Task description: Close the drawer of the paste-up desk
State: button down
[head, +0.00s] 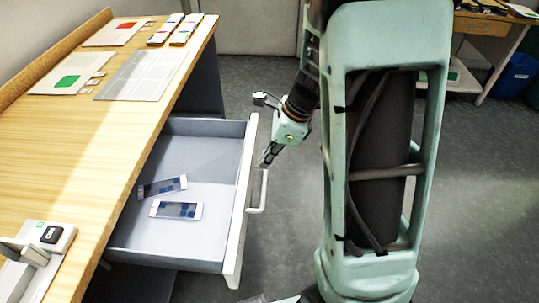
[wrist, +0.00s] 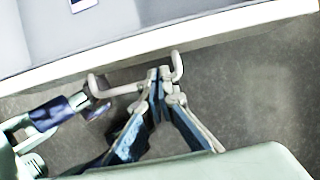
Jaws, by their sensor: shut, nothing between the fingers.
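The drawer (head: 239,200) of the wooden-topped paste-up desk (head: 70,150) stands pulled out, its white front facing right. A white bar handle (head: 262,192) is on that front; it also shows in the wrist view (wrist: 115,90). Two phone-like items, one tilted (head: 163,187) and one in front (head: 176,210), lie flat on the drawer floor. My gripper (head: 264,163) is shut and empty, beside the outer face of the drawer front near the far end of the handle. In the wrist view its fingertips (wrist: 159,75) are at the handle; whether they touch it I cannot tell.
Sheets and cards (head: 142,74) lie on the desk's far end, and a small white device (head: 52,235) near its front. Open grey floor lies right of the drawer. Another table (head: 490,25) with a blue bin (head: 515,75) stands at the back right.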

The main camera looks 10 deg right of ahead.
aim_at(252, 180)
jog(key=b+x, duration=0.1)
jog(key=x, duration=0.3)
jog(key=shift+a+f, duration=0.1)
jog(key=shift+f, duration=0.1)
jog(key=shift+w+a, duration=0.1)
jog(key=shift+a, duration=0.05)
